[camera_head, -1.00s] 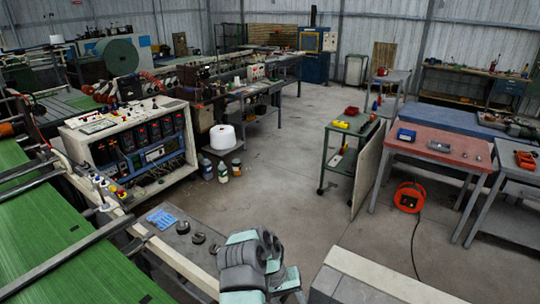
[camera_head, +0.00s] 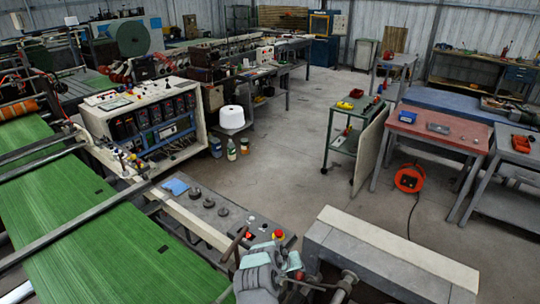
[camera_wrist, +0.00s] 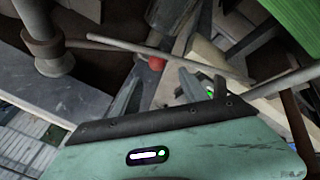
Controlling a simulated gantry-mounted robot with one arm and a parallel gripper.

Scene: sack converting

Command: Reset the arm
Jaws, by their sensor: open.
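My arm shows at the bottom centre of the head view, its grey and pale teal parts beside the end of a grey control panel (camera_head: 215,208). The fingertips cannot be made out there. In the wrist view my gripper (camera_wrist: 172,94) has a teal body across the bottom and dark fingers standing apart. Nothing is seen held between them. A thin rod (camera_wrist: 130,45) crosses behind the fingers, and a red part (camera_wrist: 156,64) lies beyond them.
The panel bears dark knobs and a red button (camera_head: 278,234). Green sheet (camera_head: 80,215) runs along the left. A long pale-topped beam (camera_head: 390,250) lies right of my arm. A green trolley (camera_head: 345,140) and red-topped table (camera_head: 440,133) stand beyond. The middle floor is clear.

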